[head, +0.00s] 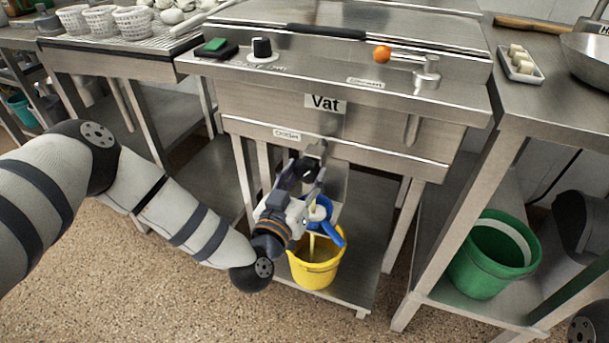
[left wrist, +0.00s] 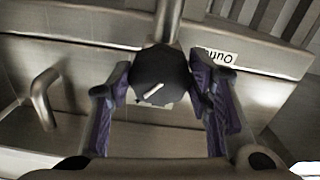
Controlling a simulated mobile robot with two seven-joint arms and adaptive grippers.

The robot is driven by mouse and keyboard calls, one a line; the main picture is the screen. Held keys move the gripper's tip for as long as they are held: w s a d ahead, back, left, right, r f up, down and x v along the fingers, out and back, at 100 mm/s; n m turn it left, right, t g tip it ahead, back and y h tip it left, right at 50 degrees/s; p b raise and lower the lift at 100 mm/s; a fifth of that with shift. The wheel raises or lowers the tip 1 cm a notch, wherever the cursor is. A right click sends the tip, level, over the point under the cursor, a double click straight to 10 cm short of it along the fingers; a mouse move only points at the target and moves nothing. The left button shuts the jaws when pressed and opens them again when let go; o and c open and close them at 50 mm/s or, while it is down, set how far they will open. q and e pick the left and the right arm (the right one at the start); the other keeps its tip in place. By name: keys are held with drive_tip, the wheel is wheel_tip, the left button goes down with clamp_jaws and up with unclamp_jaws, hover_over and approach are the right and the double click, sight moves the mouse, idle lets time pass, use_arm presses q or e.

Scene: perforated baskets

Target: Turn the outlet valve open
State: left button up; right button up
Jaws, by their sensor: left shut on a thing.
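The outlet valve's black knob (left wrist: 152,70) with a white mark sits between the two fingers of my left gripper (head: 303,172) in the left wrist view. The fingers are shut on its sides. In the head view the gripper is under the front of the steel vat (head: 390,140), below the outlet label (head: 286,134), and mostly hides the valve. A yellow bucket (head: 318,272) stands on the lower shelf below. A blue-handled item (head: 332,235) is at the bucket's top, partly hidden by my gripper. My right gripper is not in view.
The vat's top panel has a black knob (head: 262,48), an orange ball-topped control (head: 382,54) and a green-topped block (head: 215,44). A green bucket (head: 492,255) stands on the right shelf. White baskets (head: 133,24) stand at upper left. The floor in front is clear.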

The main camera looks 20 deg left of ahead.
use_arm(q)
drive_tip(key=n, duration=0.3)
drive_tip(key=shift+n, duration=2.1)
drive_tip(key=shift+d, duration=0.1)
drive_tip(key=o, duration=1.1)
drive_tip(key=shift+o, duration=0.2)
drive_tip(key=s, duration=1.2)
drive_tip(key=shift+a, duration=0.25)
